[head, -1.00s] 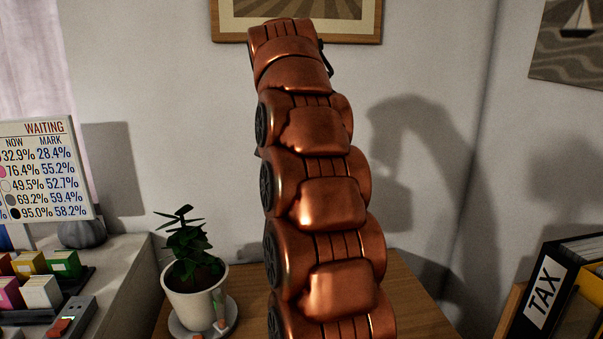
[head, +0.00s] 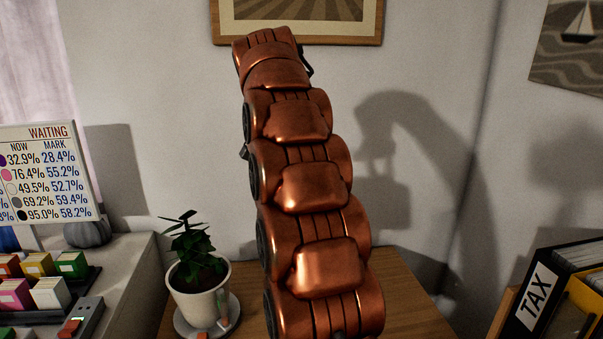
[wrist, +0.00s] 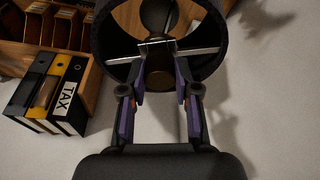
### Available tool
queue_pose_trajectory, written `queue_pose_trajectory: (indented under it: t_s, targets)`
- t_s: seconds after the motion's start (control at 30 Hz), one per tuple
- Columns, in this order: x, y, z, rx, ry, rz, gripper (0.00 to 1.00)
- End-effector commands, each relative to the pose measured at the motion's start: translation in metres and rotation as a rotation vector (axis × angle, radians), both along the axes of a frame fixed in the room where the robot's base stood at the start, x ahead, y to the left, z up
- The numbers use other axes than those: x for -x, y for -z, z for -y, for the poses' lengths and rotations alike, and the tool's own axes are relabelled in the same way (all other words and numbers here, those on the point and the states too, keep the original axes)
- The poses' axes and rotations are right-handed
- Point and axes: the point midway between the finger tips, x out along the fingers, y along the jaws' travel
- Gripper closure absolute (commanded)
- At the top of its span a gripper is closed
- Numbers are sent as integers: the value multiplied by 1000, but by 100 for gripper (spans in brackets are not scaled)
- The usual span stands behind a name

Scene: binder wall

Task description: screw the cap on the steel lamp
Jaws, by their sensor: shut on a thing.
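In the wrist view my gripper (wrist: 159,76) reaches in at the rim of a dark, round lampshade (wrist: 97,38). A pale metal crossbar (wrist: 208,50) spans the shade's opening. My fingers are closed on a small, dark brownish round piece (wrist: 160,80), which seems to be the cap; its outline is dim. A dark rounded shape, seemingly part of the lamp (wrist: 158,14), shows inside the shade beyond the fingertips. I cannot tell whether the cap touches the lamp. In the head view my copper-coloured arm hides the gripper, the cap and the lamp.
A potted plant (head: 205,305) stands on a saucer on the wooden desk (head: 410,300), left of my arm. Binders, one marked TAX (head: 537,301), stand at right. A percentage board (head: 45,175) and coloured card boxes (head: 45,290) are at left. A framed picture (head: 297,36) hangs behind.

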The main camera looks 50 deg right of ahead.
Motion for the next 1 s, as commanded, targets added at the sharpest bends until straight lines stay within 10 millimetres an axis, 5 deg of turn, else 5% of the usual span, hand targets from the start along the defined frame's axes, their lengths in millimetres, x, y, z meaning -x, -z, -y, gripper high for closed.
queue_pose_trajectory:
  t_s: [0.53,1.0]
  targets:
    - [0,-5,1,4,117,4,100]
    - [-2,-3,2,4,446,5,100]
